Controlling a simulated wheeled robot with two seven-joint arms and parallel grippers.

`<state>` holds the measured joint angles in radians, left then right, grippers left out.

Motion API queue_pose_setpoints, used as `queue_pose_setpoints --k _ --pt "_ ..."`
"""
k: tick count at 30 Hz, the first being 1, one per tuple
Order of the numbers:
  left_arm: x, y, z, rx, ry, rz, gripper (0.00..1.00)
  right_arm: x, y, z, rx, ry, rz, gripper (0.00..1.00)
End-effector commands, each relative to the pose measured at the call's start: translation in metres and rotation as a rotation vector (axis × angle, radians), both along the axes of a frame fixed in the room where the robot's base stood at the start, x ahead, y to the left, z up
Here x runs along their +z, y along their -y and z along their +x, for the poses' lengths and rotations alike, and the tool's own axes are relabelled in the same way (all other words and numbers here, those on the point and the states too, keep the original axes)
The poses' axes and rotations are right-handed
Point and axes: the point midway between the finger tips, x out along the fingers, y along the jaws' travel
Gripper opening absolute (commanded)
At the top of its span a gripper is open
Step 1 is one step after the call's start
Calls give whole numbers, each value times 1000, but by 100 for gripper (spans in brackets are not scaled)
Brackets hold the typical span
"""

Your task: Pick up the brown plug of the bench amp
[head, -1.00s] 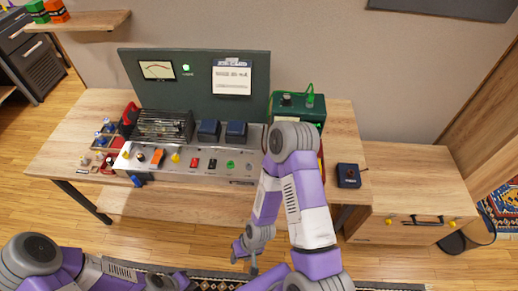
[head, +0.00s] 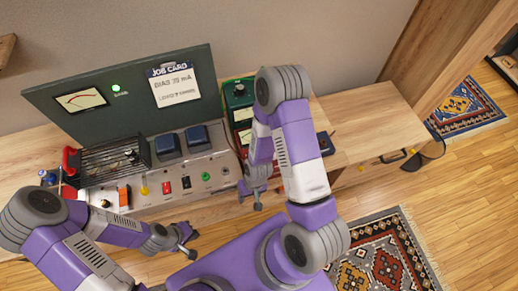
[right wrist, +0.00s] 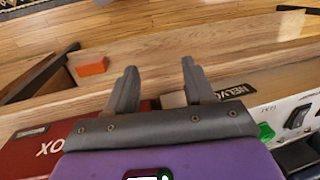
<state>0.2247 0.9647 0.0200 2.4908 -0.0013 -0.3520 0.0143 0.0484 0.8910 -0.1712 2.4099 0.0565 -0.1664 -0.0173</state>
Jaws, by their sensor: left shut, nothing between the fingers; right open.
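The bench amp (head: 158,183) stands on the wooden bench, with a light grey control panel in front of its dark upright meter board. I cannot make out a brown plug with certainty in either view. My right gripper (head: 252,196) hangs by the panel's right front end. In the right wrist view my right gripper (right wrist: 160,82) is open, its fingers apart above the bench's front edge. A small beige block (right wrist: 173,100) shows beyond the gap between them, apparently not gripped. My left gripper (head: 187,242) is shut and empty, in front of the bench.
A green box (head: 238,94) stands right of the amp. In the right wrist view a dark red box (right wrist: 30,140) lies left of the amp panel (right wrist: 265,112), and an orange block (right wrist: 92,66) lies on wood. A wooden cabinet (head: 375,125) adjoins the bench. A patterned rug (head: 385,255) covers open floor.

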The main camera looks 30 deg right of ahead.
Motion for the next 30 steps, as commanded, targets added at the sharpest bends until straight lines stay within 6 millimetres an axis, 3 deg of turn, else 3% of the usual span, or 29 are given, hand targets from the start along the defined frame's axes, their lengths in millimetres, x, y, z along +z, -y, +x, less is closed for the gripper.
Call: queue_pose_setpoints --k 1,6,9,15,19,30 --pt "28 0 0 0 0 0 0 35 11 12 8 6 -38 53" --pt "70 0 0 0 0 0 0 99 45 39 1 -4 -131 53" --pt "68 0 0 0 1 0 0 123 64 60 -13 2 -176 53" --pt "72 0 0 1 0 0 0 159 79 80 -37 5 -206 53" --pt "71 0 0 1 0 0 0 155 82 82 -43 2 -208 53" --pt "66 0 0 0 0 0 0 106 85 85 -45 -1 -208 53"
